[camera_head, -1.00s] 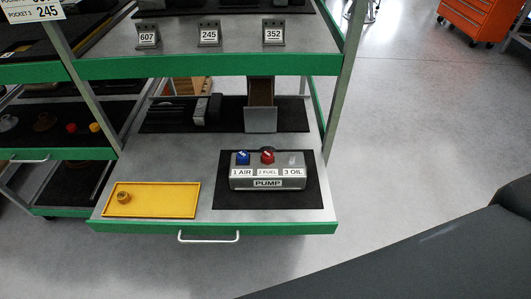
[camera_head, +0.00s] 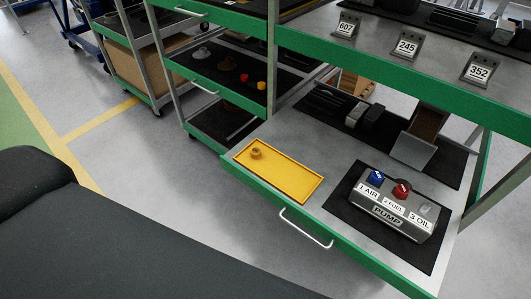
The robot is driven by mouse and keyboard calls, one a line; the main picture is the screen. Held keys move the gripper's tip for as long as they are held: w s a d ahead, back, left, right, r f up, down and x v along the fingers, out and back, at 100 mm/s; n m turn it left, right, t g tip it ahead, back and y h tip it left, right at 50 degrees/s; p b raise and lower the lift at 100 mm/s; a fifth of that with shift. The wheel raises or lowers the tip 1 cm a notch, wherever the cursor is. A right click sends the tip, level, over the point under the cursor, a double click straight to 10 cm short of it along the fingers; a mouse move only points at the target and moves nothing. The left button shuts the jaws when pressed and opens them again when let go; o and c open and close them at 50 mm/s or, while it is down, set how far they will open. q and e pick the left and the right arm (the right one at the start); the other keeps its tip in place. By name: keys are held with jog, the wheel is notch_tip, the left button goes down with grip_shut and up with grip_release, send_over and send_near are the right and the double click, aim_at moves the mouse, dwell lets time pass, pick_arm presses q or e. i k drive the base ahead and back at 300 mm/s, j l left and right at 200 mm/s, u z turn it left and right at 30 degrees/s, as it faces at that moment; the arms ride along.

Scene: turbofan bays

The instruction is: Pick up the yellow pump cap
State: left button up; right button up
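A small yellow cap (camera_head: 260,86) stands beside a red cap (camera_head: 244,78) on the dark middle shelf of the cart at centre left. A brownish-gold round part (camera_head: 256,153) sits at the far-left end of the yellow tray (camera_head: 300,188) on the pull-out shelf. The grey PUMP block (camera_head: 385,217) on that shelf bears a blue cap (camera_head: 376,177) at 1 AIR and a red cap (camera_head: 401,190) at 2 FUEL. The 3 OIL place (camera_head: 425,211) shows no coloured cap. Neither gripper is in view.
The green-edged pull-out shelf (camera_head: 330,243) has a white handle (camera_head: 305,228) in front. Tags 607, 245 and 352 stand on the shelf above. Grey and brown round parts (camera_head: 228,64) lie near the red cap. Open floor (camera_head: 150,160) lies at left.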

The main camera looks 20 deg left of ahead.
aim_at(256, 152)
jog(key=i+j+z, duration=0.15)
jog(key=j+z, duration=0.2)
jog(key=j, duration=0.15)
jog(key=i+j+z, duration=0.1)
jog(key=j+z, duration=0.2)
jog(key=j, duration=0.25)
jog(key=j+z, duration=0.35)
jog(key=j, duration=0.2)
